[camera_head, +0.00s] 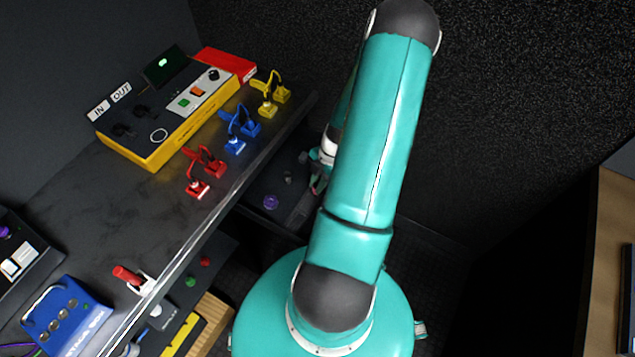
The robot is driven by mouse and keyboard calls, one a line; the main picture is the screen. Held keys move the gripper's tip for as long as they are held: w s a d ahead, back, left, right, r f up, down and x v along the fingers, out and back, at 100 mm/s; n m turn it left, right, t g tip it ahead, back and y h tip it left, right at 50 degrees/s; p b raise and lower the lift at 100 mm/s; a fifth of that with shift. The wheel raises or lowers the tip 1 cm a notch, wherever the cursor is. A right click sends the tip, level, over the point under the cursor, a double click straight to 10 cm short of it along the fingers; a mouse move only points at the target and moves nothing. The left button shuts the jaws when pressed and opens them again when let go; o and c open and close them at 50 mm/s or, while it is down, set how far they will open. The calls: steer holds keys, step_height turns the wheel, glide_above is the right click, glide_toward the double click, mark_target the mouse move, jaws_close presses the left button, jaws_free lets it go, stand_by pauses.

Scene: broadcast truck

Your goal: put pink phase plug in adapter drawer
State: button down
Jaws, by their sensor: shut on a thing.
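My gripper (319,178) is low behind my teal arm, over the right side of an open dark drawer (288,208) below the counter. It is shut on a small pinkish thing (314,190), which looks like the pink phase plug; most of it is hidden. The drawer, likely the adapter drawer, holds a purple round piece (270,202) and small grey pieces (288,180). Its label is not visible. I cannot tell whether the plug touches the drawer.
A lower shelf (205,262) holds small red and green pieces. A wooden-edged surface (605,260) stands at the right.

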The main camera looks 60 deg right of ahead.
steer(key=shift+f, duration=0.1)
steer(key=c, duration=1.3)
jaws_free()
steer(key=shift+c, duration=0.2)
steer(key=v, duration=1.2)
steer(key=shift+w+r, duration=0.1)
steer(key=shift+r, duration=0.2)
